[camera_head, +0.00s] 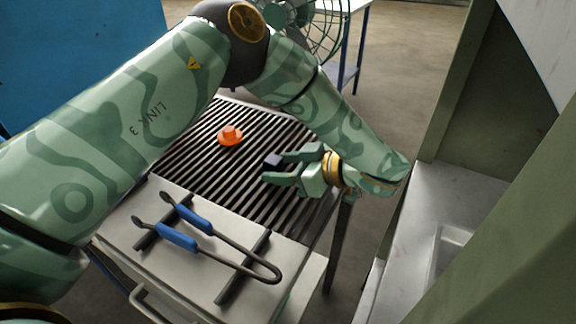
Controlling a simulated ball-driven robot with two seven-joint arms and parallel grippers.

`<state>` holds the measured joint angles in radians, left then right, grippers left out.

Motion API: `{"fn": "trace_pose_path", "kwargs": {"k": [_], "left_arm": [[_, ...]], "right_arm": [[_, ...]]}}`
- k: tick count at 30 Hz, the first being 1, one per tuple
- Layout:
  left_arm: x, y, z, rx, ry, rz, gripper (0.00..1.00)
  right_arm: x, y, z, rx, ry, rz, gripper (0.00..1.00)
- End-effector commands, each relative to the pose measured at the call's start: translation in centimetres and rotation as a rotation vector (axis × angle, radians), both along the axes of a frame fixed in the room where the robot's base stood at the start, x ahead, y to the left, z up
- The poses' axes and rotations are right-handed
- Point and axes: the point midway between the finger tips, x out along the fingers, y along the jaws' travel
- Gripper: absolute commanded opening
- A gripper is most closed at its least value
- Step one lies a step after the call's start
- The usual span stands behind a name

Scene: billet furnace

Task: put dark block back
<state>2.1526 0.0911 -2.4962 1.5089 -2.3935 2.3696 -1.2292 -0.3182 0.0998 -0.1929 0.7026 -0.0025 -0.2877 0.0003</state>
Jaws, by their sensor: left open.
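My right gripper is not in view.
An orange knobbed piece (230,135) sits on the slatted rack (200,165). Tongs with blue grips (177,236) lie across two dark bars at the table's front. A green cabinet with a metal shelf (405,245) stands at the right. A fan (312,25) is behind.

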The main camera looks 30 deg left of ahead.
Motion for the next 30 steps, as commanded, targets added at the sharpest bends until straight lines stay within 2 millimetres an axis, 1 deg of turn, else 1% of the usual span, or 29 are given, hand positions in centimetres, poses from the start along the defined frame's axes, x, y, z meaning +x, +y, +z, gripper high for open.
{"fn": "trace_pose_path", "kwargs": {"k": [2, 5, 12, 15, 18, 23, 30], "left_arm": [[0.0, -0.3, 0.4, 0.000, -0.002, -0.001, 0.51], [0.1, -1.7, 1.2, 0.001, -0.006, -0.003, 0.51], [0.4, -7.0, 3.4, 0.000, -0.008, -0.003, 0.51], [0.5, -8.8, 4.0, 0.000, -0.004, 0.000, 0.51], [0.6, -10.1, 4.4, 0.000, -0.003, 0.000, 0.51], [0.7, -11.1, 4.7, -0.001, -0.001, 0.001, 0.51], [0.7, -11.1, 4.7, -0.001, 0.000, 0.002, 0.51]], "right_arm": [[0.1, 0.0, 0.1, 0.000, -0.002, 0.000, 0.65], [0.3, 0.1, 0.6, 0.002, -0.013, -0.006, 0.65], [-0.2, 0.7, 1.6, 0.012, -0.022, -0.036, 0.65], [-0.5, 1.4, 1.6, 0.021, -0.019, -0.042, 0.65], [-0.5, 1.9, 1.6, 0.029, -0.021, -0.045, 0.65], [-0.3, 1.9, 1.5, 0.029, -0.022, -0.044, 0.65], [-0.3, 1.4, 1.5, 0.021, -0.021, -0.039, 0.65]]}}
